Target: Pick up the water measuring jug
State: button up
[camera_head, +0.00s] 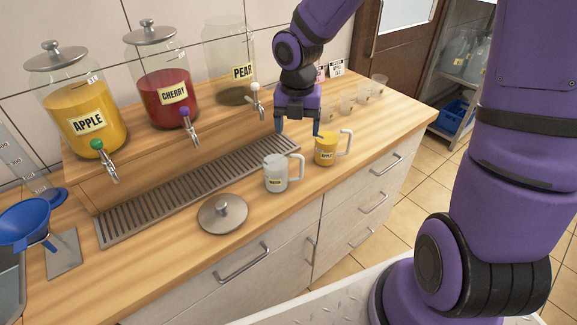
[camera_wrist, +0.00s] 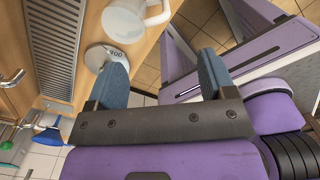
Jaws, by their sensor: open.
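The water measuring jug (camera_head: 275,174) is a clear, whitish jug with a small yellow label and a handle on its right. It stands upright on the wooden counter, in front of the drip grate. A pale jug with a handle, probably the same one, shows at the top of the wrist view (camera_wrist: 128,22). The yellow apple jug (camera_head: 326,150) stands just behind it to the right. My gripper (camera_head: 298,128) is open and points down, above and behind the two jugs, with its right finger near the apple jug. In the wrist view the gap between the fingers (camera_wrist: 161,66) holds nothing.
The drip grate (camera_head: 190,194) runs behind, below the apple (camera_head: 85,115), cherry (camera_head: 165,90) and pear (camera_head: 231,65) dispensers. Several small glasses (camera_head: 350,100) stand at the back right. A blue funnel (camera_head: 24,222) is far left.

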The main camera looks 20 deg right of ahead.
aim_at(281, 169)
jog(key=shift+w+d+f+n, duration=0.15)
jog(key=shift+w+f+n, duration=0.3)
jog(key=shift+f+n, duration=0.25)
jog(key=shift+f, duration=5.35)
jog(key=c, duration=1.3)
jog(key=shift+o, duration=0.2)
jog(key=shift+r, duration=0.2)
